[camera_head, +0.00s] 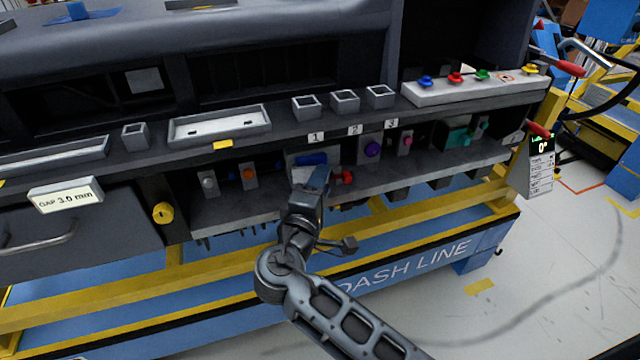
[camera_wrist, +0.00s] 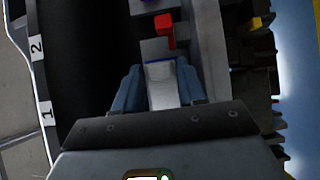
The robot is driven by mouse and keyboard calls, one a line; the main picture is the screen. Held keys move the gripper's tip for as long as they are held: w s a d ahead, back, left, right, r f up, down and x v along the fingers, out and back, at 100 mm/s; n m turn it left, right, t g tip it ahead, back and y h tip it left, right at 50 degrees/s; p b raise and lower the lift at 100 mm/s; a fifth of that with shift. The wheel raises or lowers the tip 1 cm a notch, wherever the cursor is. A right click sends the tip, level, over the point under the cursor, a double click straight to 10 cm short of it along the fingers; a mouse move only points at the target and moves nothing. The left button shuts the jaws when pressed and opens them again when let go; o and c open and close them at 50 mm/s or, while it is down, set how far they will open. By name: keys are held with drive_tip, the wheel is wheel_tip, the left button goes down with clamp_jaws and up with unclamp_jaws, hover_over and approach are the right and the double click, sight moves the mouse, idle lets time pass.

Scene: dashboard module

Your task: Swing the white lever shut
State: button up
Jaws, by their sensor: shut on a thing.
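The white lever (camera_wrist: 160,85) shows in the wrist view as a pale block between the two blue fingers of my gripper (camera_wrist: 162,92). My gripper is shut on it. A thin blue edge shows just beyond the lever. In the head view my gripper (camera_head: 318,178) reaches into the lower shelf of the dashboard, below label 1, in front of a blue connector (camera_head: 312,158). There only a small pale bit of the lever (camera_head: 298,174) shows left of the finger; the rest is hidden. How far the lever is swung cannot be told.
A red part (camera_head: 344,177) stands just right of my gripper; it also shows in the wrist view (camera_wrist: 165,28). Purple (camera_head: 372,149) and orange (camera_head: 248,174) connectors sit along the same shelf. The shelf's overhang (camera_head: 285,140) is close above. Open floor lies to the right.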

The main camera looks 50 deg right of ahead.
drive_tip(key=shift+d+n+t+y, duration=0.4)
drive_tip(key=shift+n+t, duration=0.3)
drive_tip(key=shift+t, duration=0.1)
drive_tip(key=shift+w+d+n+t+y+p, duration=0.15)
drive_tip(key=shift+d+n+t+y+p, duration=0.2)
drive_tip(key=shift+n+t+y, duration=0.55)
drive_tip(key=shift+h, duration=0.3)
drive_tip(key=o, duration=0.8)
drive_tip(key=shift+b+v, duration=0.55)
drive_tip(key=shift+v, duration=3.35)
drive_tip(key=shift+f, duration=0.1)
